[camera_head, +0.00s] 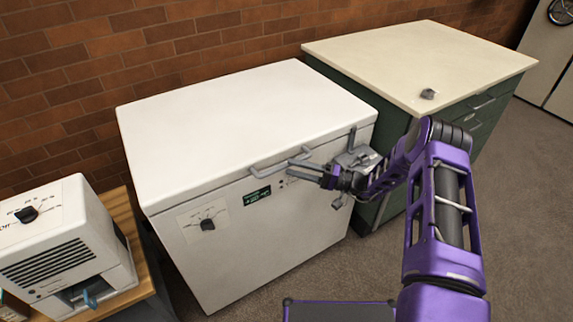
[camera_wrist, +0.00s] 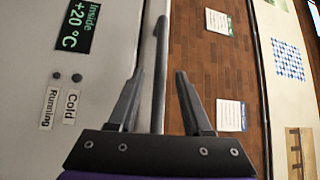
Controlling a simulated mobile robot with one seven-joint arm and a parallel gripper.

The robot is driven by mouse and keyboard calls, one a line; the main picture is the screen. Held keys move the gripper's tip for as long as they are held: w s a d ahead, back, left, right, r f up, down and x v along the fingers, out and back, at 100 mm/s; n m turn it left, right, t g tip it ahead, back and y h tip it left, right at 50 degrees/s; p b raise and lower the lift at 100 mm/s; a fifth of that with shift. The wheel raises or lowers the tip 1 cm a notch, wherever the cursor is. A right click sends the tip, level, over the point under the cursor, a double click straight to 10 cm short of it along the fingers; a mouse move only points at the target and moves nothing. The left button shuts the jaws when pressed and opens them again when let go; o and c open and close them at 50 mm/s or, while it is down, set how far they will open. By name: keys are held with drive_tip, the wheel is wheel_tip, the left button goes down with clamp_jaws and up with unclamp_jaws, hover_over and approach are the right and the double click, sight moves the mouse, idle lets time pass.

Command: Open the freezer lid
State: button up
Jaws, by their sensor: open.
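The white chest freezer (camera_head: 250,225) stands against the brick wall in the head view. Its flat white lid (camera_head: 240,120) is down. A grey bar handle (camera_head: 268,168) sticks out from the upper front edge, above the small green-lit display (camera_head: 257,195). My gripper (camera_head: 303,165) is at the right part of this handle, with its jaws open. In the wrist view, the handle bar (camera_wrist: 161,60) runs between the two spread fingers of my gripper (camera_wrist: 155,85). I see gaps beside the bar and cannot tell whether a finger touches it. The display also shows in the wrist view (camera_wrist: 86,22).
A white device (camera_head: 65,245) sits on a wooden table (camera_head: 125,225) at the left. Grey floor (camera_head: 520,200) is clear at the right.

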drive_tip(key=shift+x, duration=1.5)
drive_tip(key=shift+c, duration=0.2)
clamp_jaws()
